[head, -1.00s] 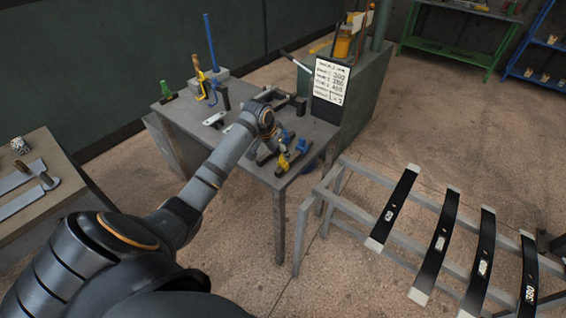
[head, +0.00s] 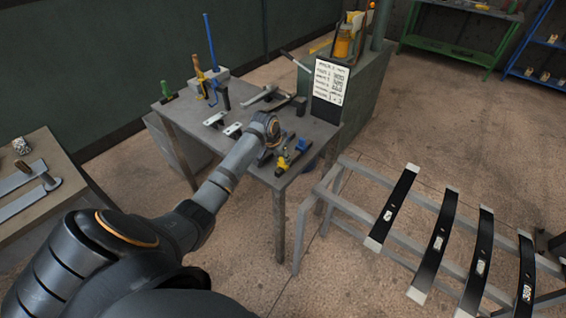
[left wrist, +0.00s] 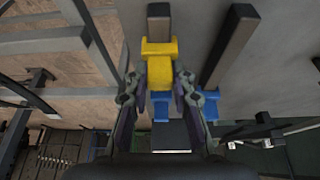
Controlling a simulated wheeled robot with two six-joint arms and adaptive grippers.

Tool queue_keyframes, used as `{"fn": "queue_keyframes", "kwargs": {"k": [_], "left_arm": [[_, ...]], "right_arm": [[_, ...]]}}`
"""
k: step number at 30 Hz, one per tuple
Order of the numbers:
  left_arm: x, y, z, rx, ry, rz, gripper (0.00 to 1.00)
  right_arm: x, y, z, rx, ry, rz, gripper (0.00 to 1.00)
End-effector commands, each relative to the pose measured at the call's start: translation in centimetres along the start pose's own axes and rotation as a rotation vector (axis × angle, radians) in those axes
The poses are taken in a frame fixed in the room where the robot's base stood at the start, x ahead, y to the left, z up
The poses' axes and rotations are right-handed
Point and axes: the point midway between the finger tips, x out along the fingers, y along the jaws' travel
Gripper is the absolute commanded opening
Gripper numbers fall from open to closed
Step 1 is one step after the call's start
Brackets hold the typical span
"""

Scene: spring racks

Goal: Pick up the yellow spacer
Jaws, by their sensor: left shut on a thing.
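The yellow spacer (left wrist: 160,66) is between my left fingers in the left wrist view. It sits in line with a dark bar (left wrist: 158,27), with a blue piece (left wrist: 160,106) just below it in the picture. My left gripper (left wrist: 159,76) is closed on the spacer's sides. In the head view the yellow spacer (head: 282,158) is small, near the table's front corner, and my left wrist partly hides the grip. My right gripper is not in view.
A second dark bar (left wrist: 231,43) with a blue piece (left wrist: 205,102) stands beside the spacer. The grey table (head: 185,112) also carries clamps and plates. A sign (head: 331,80) stands behind. A rack of dark leaf springs (head: 435,240) is at the right.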

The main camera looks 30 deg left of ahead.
Motion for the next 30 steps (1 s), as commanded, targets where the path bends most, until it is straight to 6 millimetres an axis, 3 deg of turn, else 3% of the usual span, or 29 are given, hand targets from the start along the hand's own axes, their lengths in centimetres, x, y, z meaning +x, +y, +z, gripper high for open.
{"fn": "queue_keyframes", "kwargs": {"k": [7, 12, 19, 24, 30], "left_arm": [[-0.5, -0.1, -0.3, 0.001, 0.002, -0.001, 0.05], [-2.9, 0.0, -1.3, 0.001, 0.006, -0.002, 0.05], [-9.0, 5.1, -2.5, 0.003, 0.009, 0.002, 0.05], [-11.2, 9.8, -1.9, 0.0, 0.005, 0.007, 0.05], [-13.0, 12.8, -1.8, 0.0, 0.002, 0.004, 0.05]], "right_arm": [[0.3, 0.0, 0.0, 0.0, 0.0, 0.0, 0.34], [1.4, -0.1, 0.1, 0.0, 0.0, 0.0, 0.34], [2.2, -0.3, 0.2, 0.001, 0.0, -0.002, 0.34], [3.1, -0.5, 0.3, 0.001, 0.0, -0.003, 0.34], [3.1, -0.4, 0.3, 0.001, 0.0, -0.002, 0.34]]}}
